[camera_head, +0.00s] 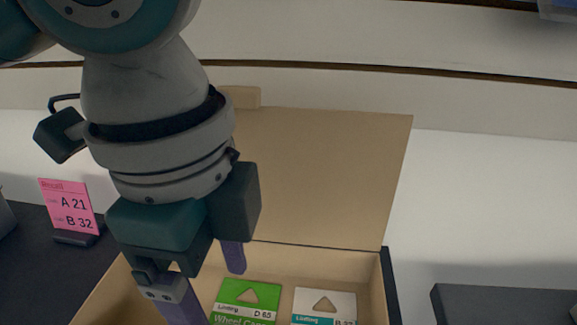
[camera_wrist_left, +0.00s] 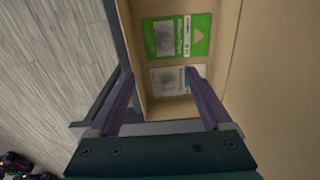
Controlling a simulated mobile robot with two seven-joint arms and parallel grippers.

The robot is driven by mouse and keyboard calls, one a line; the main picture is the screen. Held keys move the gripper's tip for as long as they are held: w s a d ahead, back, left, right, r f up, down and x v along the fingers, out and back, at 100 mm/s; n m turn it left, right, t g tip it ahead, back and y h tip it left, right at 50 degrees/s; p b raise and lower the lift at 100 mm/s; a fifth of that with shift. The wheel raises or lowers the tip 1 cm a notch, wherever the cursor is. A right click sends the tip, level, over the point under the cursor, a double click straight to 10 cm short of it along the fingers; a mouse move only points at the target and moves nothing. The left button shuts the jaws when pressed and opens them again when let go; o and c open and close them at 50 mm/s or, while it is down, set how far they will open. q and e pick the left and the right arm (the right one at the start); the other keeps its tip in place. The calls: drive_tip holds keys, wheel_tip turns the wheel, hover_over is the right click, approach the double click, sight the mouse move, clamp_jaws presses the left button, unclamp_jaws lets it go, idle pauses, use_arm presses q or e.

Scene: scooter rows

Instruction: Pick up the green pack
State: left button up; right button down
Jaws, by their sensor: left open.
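The green pack (camera_head: 245,301) lies in an open cardboard box (camera_head: 320,263), printed "Wheel" and "D 65"; its lower part is cut off by the head view's edge. In the left wrist view the green pack (camera_wrist_left: 177,37) lies beyond my fingertips, apart from them. My left gripper (camera_head: 208,283) is open and empty over the left part of the box, its fingers pointing down. In the left wrist view its fingertips (camera_wrist_left: 159,74) spread on either side of a white pack, with nothing held. My right gripper is not in view.
A white and teal pack (camera_head: 323,308), marked "B 37", lies right of the green one; it also shows in the left wrist view (camera_wrist_left: 169,81). The box lid (camera_head: 320,175) stands raised behind. A pink "Recall" card (camera_head: 68,205), reading A 21 and B 32, stands left on a dark surface.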

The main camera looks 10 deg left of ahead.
sight(226, 310)
use_arm(q)
drive_tip(key=f+b, duration=0.1)
drive_tip(key=f, duration=0.3)
drive_tip(key=f+b, duration=0.1)
drive_tip(key=f, duration=0.2)
drive_tip(key=w+a+f+b, duration=0.1)
drive_tip(key=f, duration=0.3)
drive_tip(key=shift+w+f+b, duration=0.1)
drive_tip(key=shift+f+b, duration=0.2)
drive_tip(key=shift+b, duration=0.1)
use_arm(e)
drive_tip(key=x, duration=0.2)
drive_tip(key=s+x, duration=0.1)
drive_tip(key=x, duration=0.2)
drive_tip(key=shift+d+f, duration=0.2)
use_arm(q)
drive_tip(key=shift+a, duration=0.1)
clamp_jaws()
